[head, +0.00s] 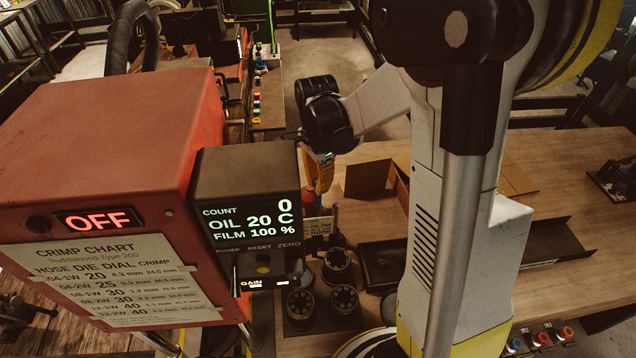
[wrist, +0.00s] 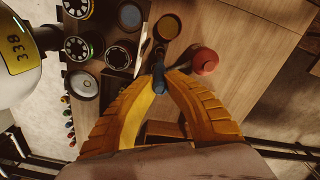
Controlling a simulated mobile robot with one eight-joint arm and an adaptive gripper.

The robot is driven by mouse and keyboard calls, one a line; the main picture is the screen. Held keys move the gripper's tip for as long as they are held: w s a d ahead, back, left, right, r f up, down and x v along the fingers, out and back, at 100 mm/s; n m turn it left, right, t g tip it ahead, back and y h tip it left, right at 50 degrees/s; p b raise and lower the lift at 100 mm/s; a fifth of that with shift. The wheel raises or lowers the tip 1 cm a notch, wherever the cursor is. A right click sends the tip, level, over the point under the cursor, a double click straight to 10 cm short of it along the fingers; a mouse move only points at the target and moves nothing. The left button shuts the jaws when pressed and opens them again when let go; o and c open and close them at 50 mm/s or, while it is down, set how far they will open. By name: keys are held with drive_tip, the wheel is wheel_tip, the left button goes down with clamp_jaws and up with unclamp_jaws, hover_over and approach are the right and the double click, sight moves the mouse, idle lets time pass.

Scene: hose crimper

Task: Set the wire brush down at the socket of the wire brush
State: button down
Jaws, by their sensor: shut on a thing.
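My gripper (wrist: 160,84) has its two yellow fingers closed around a small dark blue piece, which I take to be the wire brush (wrist: 159,77). The rest of the brush is hard to make out. A round cup with a tan rim (wrist: 167,27) stands just beyond the fingertips in the wrist view. I cannot tell whether it is the brush's socket. The brush appears to be above the table; its height is unclear.
A red round pot (wrist: 204,61) stands right of the fingertips. Several round die sets (wrist: 76,48) and a pale upright card (wrist: 140,52) are to the left. The red crimper (head: 100,150) and its display box (head: 250,190) stand close by. An open cardboard box (head: 370,178) is behind.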

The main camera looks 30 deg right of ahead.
sight(318, 209)
wheel_tip(318, 209, down, 10)
drive_tip(key=b, duration=0.7)
drive_tip(key=shift+r+b, duration=0.25)
drive_tip(key=shift+b, duration=0.1)
drive_tip(key=shift+f+b, duration=0.35)
drive_tip(key=c, duration=1.4)
unclamp_jaws()
drive_tip(key=shift+w, duration=0.1)
drive_tip(key=shift+c, duration=0.2)
wheel_tip(318, 209, up, 12)
drive_tip(key=shift+r, duration=0.1)
